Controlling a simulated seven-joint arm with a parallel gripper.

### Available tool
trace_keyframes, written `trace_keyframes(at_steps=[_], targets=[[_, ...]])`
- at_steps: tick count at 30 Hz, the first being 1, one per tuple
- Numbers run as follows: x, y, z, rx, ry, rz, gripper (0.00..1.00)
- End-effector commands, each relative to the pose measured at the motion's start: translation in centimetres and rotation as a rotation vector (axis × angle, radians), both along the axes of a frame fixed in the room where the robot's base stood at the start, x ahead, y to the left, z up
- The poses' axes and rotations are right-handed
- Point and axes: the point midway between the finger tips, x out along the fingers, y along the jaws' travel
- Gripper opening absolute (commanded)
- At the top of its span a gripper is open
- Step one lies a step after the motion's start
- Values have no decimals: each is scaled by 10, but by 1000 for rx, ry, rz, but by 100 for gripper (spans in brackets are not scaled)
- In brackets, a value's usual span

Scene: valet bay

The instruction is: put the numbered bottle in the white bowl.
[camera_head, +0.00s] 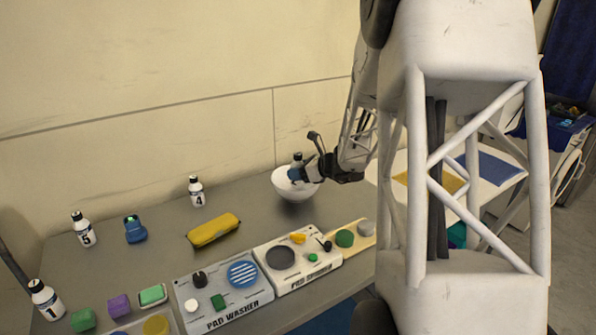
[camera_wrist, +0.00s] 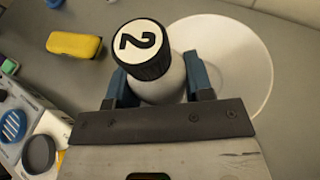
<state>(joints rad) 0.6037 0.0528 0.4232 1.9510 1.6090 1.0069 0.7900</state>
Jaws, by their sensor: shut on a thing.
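A white bottle with a black cap marked 2 (camera_wrist: 150,60) is between the blue fingers of my gripper (camera_wrist: 160,76), which is shut on it. In the head view the bottle's dark top (camera_head: 298,158) shows at the white bowl (camera_head: 291,190), with my gripper (camera_head: 304,165) just over the bowl's rim. In the wrist view the bottle overlaps the left part of the bowl (camera_wrist: 245,65). The bottle's base is hidden, so I cannot tell whether it touches the bowl. Other numbered bottles stand upright on the left: 4 (camera_head: 196,191), 5 (camera_head: 83,230) and 1 (camera_head: 46,300).
A yellow case (camera_head: 214,230) and a blue item (camera_head: 135,230) lie on the grey table. A wall runs behind the table.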

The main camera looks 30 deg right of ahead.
Motion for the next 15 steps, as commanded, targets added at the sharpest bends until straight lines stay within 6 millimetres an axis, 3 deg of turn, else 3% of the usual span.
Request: trace_keyframes(at_steps=[14, 15], targets=[[0, 0, -10, 0, 0, 0, 20], [0, 0, -11, 0, 0, 0, 49]])
